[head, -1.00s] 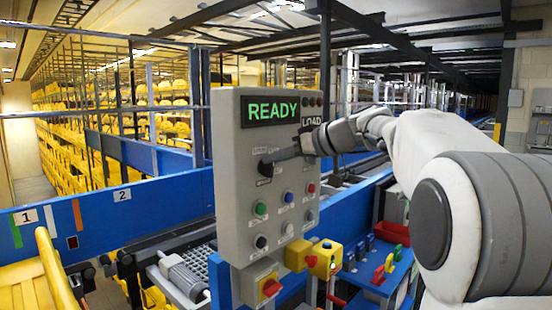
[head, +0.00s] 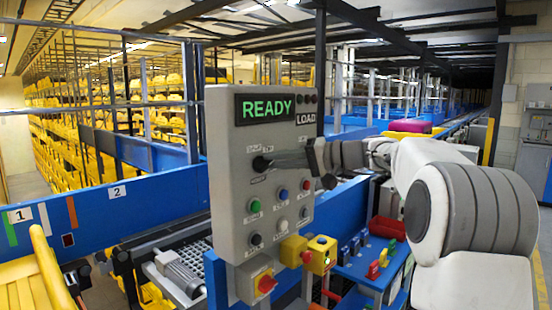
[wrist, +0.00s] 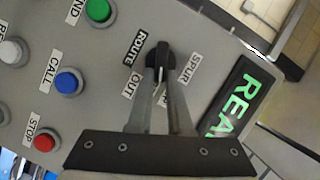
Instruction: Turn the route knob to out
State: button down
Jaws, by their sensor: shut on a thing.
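The route knob (head: 261,164) is black and sits on the grey control panel (head: 226,205), left of centre below the READY display (head: 265,108). In the wrist view the knob (wrist: 160,52) shows between labels reading ROUTE (wrist: 132,48), OUT (wrist: 127,87) and SPUR (wrist: 183,68). Another label is partly hidden behind a finger. My gripper (head: 275,161) reaches in from the right, and in the wrist view its two fingers (wrist: 161,76) are closed on the knob. The fingers cover part of the knob, so I cannot tell exactly where it points.
A red switch on a yellow plate (head: 265,283) and a yellow box (head: 320,255) are lower down. A blue conveyor rail (head: 165,210) runs behind the panel.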

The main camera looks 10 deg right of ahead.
jog(key=m+y, duration=0.1)
jog(key=m, duration=0.2)
jog(key=f+m+t+y, duration=0.1)
jog(key=m, duration=0.2)
jog(key=f+m+t+y, duration=0.1)
jog(key=m, duration=0.2)
jog(key=shift+a+m+b, duration=0.2)
jog(key=shift+m+b, duration=0.1)
jog(key=shift+m, duration=0.1)
jog(key=shift+s+m, duration=0.1)
jog(key=shift+m, duration=0.2)
jog(key=shift+t, duration=0.3)
jog(key=c, duration=1)
grip_release()
jog(key=shift+o, duration=0.8)
jog(key=shift+a+f, duration=0.1)
jog(key=shift+a, duration=0.05)
jog(key=shift+d, duration=0.2)
